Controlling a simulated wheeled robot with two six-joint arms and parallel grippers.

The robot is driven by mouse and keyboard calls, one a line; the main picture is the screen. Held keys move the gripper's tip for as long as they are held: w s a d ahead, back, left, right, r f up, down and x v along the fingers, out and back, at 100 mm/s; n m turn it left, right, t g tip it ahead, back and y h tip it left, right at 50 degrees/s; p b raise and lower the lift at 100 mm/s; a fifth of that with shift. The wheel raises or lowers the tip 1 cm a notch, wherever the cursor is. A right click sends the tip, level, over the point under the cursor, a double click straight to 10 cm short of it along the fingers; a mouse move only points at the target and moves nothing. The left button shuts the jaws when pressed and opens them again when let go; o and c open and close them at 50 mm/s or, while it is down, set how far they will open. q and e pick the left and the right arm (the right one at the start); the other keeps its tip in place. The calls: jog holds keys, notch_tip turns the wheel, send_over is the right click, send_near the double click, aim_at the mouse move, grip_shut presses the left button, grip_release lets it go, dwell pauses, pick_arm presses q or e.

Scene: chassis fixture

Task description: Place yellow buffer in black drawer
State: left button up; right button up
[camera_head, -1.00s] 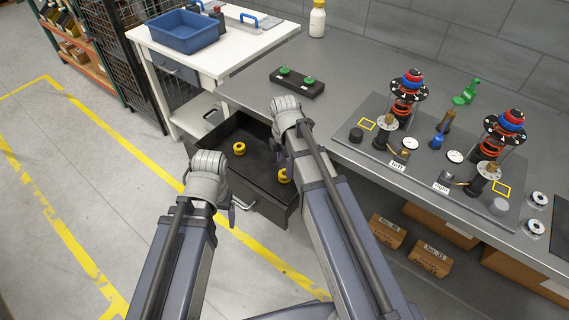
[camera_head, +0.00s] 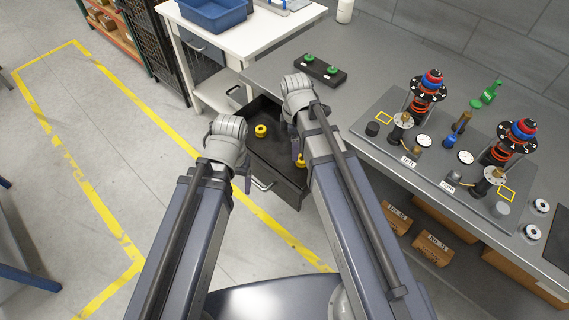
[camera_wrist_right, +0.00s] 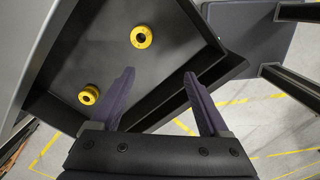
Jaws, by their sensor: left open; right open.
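The black drawer (camera_head: 283,186) is pulled open below the bench. Two yellow buffers lie in it, apart from each other. One yellow buffer (camera_head: 260,131) is in full view; the other yellow buffer (camera_head: 300,161) is partly hidden by my right arm. The right wrist view shows both, the upper buffer (camera_wrist_right: 141,37) and the lower left buffer (camera_wrist_right: 89,96), on the drawer floor (camera_wrist_right: 115,62). My right gripper (camera_wrist_right: 160,74) is open and empty above the drawer's edge. My left gripper (camera_head: 246,178) is open, at the drawer's left side, with nothing seen in it.
A black block (camera_head: 323,70) with two green buffers lies on the grey bench (camera_head: 375,60). A fixture plate (camera_head: 430,165) with two spring towers is at the right. A white table with a blue tray (camera_head: 213,14) stands behind the drawer.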

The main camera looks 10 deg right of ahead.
jog(key=s+a+m, duration=0.2)
jog(key=s+m, duration=0.1)
jog(key=m, duration=0.1)
jog(key=s+a+m, duration=0.2)
jog(key=s+m, duration=0.2)
jog(key=s+a+m+h, duration=0.1)
jog(key=s+a+m, duration=0.2)
jog(key=s+m, duration=0.1)
jog(key=shift+s+a, duration=0.1)
jog(key=shift+r, duration=0.1)
